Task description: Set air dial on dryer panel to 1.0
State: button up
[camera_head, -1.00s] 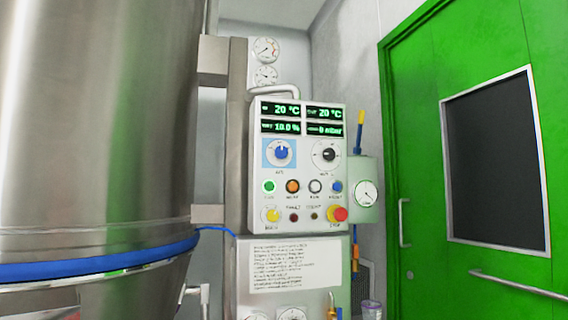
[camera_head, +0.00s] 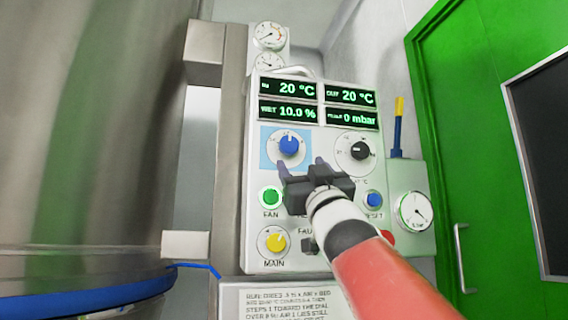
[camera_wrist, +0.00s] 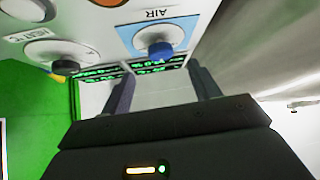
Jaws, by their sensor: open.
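The dryer panel (camera_head: 252,220) is a white box with four green readouts on top. The air dial (camera_head: 289,144) is a blue knob on a light-blue square at the panel's upper left. In the wrist view the air dial (camera_wrist: 160,50) sits beside the "AIR" label, beyond the fingers. My gripper (camera_head: 301,168) is open and empty, in front of the panel, just below and right of the air dial in the head view. In the wrist view my gripper (camera_wrist: 162,85) has its fingers apart, with the knob seen between and beyond them, not visibly touched.
A black-knobbed dial (camera_head: 359,151) is right of the air dial. A green FAN button (camera_head: 270,197) and yellow MAIN knob (camera_head: 275,242) are lower left. A steel vessel (camera_head: 90,130) stands left; a green door (camera_head: 480,120) is right. My arm hides some lower controls.

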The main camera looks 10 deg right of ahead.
aim_at(290, 145)
jog(key=p+x, duration=0.3)
jog(key=x, duration=0.4)
jog(key=shift+w+a+r+p, duration=0.1)
jog(key=shift+r+p, duration=0.2)
jog(key=shift+r, duration=0.1)
jog(key=shift+c, duration=0.2)
jog(key=shift+n, duration=0.3)
jog(key=c, duration=0.9)
